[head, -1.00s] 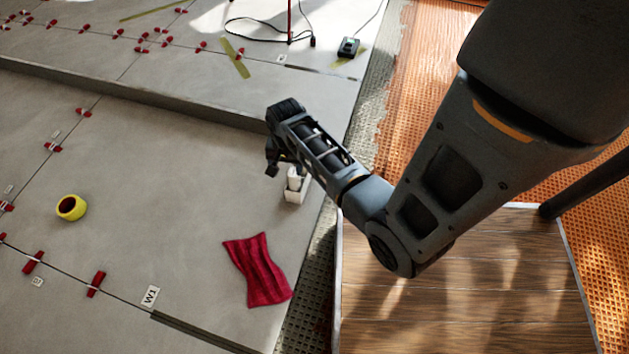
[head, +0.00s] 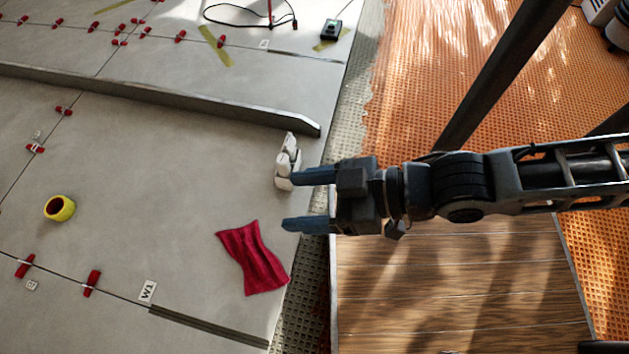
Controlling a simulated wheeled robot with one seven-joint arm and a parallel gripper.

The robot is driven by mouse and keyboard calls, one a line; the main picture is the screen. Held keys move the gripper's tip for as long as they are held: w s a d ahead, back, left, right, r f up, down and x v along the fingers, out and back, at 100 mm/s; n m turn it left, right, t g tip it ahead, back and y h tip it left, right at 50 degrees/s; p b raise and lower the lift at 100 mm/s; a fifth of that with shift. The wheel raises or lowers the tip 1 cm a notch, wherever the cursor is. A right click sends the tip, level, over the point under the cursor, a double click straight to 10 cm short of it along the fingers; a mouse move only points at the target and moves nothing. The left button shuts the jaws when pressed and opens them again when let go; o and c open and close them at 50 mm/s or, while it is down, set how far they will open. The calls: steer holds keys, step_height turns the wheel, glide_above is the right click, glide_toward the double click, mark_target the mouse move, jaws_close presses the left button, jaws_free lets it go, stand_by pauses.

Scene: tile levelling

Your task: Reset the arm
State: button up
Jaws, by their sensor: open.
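My gripper (head: 306,200) reaches in from the right in the head view, its two blue-grey fingers apart and pointing left. Nothing is between the fingers. It hangs over the right edge of the grey tiles (head: 160,200). A small white object (head: 287,163) stands on the tile just beyond the upper finger; in the picture that fingertip overlaps it, and I cannot tell whether they touch. A red cloth (head: 252,258) lies on the tile below and left of the lower finger.
A yellow tape roll (head: 59,208) lies at the left. Red clips (head: 91,283) sit along the tile joints. A long dark bar or raised edge (head: 200,105) crosses the tiles. A wooden board (head: 460,290) is under my arm. Orange matting (head: 420,90) covers the right.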

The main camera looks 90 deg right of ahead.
step_height(320, 180, up, 6)
steer(key=s+a+n+t+y, duration=0.1)
steer(key=shift+s+n, duration=0.15)
steer(key=shift+n, duration=0.25)
step_height(320, 180, up, 24)
steer(key=p, duration=2.4)
